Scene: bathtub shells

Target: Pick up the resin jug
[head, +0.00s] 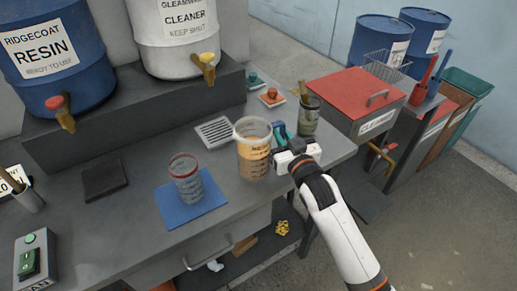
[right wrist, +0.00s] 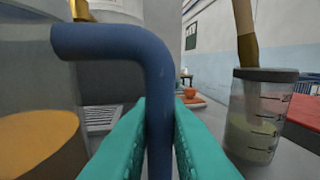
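The resin jug (head: 254,158) is a clear, upright jug with a label and amber contents, at the bench's front edge. Its blue handle (right wrist: 160,105) faces my right gripper. My right gripper (head: 281,137) reaches in from the right. In the right wrist view its teal fingers (right wrist: 160,135) lie close against both sides of the handle, shut on it. The jug's clear wall and amber resin (right wrist: 38,145) fill the left of that view. The jug appears to stand on the bench; any gap beneath it cannot be made out. My left gripper is not in view.
A cup with a brush (head: 308,115) stands just beyond my right gripper. A clear measuring cup (head: 186,180) stands on a blue mat (head: 210,207) to the left. A drain grate (head: 214,132) lies behind. Resin (head: 50,55) and cleaner drums (head: 180,40) stand on a raised shelf.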

